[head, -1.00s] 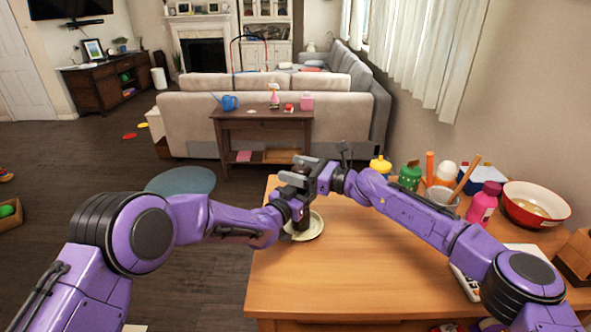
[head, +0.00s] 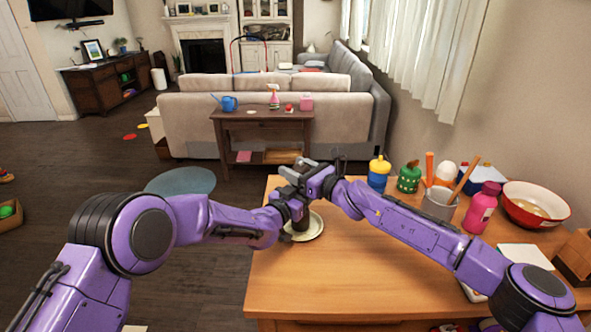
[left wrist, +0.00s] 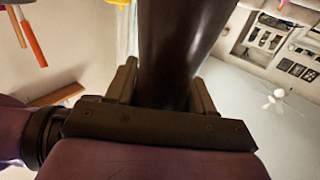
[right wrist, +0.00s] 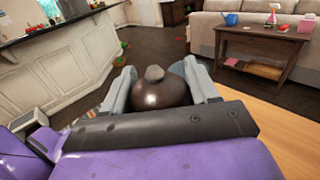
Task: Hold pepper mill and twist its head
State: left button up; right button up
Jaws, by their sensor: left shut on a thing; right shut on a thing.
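The dark brown pepper mill (head: 302,224) stands above or on a pale plate (head: 316,229) at the table's left side; I cannot tell if its base touches the plate. My left gripper (head: 283,207) is shut on the mill's body, which runs between its fingers in the left wrist view (left wrist: 180,45). My right gripper (head: 298,172) is shut on the mill's round head (right wrist: 160,94), with a small knob on top in the right wrist view. In the head view the grippers hide most of the mill.
The wooden table (head: 380,285) is clear in front. At its right stand a yellow-lidded blue jar (head: 378,175), a green jar (head: 409,178), a utensil cup (head: 438,206), a pink bottle (head: 483,208) and a red bowl (head: 537,206). A console table (head: 262,122) and sofa are beyond.

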jog(key=shift+w+m+t+h, duration=0.1)
jog(key=shift+m+t+h, duration=0.4)
jog(key=shift+t+h, duration=0.1)
jog(key=shift+d, duration=0.1)
jog(key=o, duration=1)
jog(key=v, duration=1.2)
